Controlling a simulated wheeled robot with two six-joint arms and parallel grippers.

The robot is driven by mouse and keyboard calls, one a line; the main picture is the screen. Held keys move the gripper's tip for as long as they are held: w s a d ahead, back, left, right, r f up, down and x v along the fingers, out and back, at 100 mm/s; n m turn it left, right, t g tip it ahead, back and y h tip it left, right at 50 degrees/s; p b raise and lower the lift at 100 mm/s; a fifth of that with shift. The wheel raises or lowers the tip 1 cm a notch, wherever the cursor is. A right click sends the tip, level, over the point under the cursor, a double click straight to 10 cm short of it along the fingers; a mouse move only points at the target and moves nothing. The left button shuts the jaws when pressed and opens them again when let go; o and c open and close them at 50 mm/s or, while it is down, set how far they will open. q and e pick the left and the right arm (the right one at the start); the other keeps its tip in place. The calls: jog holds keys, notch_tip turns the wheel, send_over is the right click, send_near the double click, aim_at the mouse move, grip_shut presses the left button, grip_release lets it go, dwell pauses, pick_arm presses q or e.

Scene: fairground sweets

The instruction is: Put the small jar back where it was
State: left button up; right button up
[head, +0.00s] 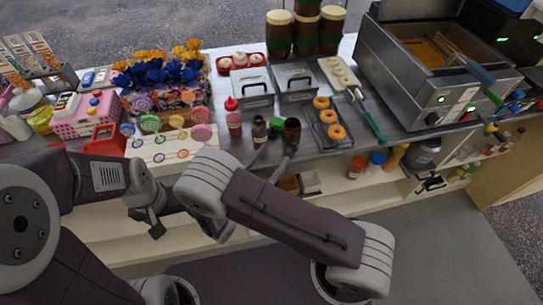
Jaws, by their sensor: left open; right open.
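Several small containers stand near the front edge of the counter. A small dark jar (259,130) is on the left, and a brown jar with a dark top (291,133) is on the right. A green-topped item (276,125) shows between them. I cannot tell which one is the small jar meant. My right gripper (277,149) is open at the counter edge, its two dark fingers spread just in front of these jars. Its wrist is hidden behind my arm. My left gripper (152,223) is open and empty, low in front of the counter and away from the jars.
A red squeeze bottle (233,118) stands left of the jars, and a tray of doughnuts (326,124) stands right. A lollipop stand (170,142) is at left and a fryer (435,70) at right. Jars and bottles sit on the shelf below (375,165).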

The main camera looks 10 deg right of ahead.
jog(key=s+d+m+g, duration=0.7)
jog(key=d+m+g, duration=0.1)
jog(key=d+g, duration=0.2)
jog(key=s+f+m+g+y, duration=0.3)
jog(key=s+m+g+y, duration=0.4)
jog(key=m, duration=0.3)
jog(key=w+a+r+m+t+y+p, duration=0.2)
jog(key=r+m+t+y, duration=0.3)
jog(key=m, duration=0.4)
jog(key=shift+w+a+t+y, duration=0.2)
jog(key=shift+a+t+y, duration=0.1)
jog(key=shift+a+y, duration=0.25)
jog(key=shift+d, duration=0.1)
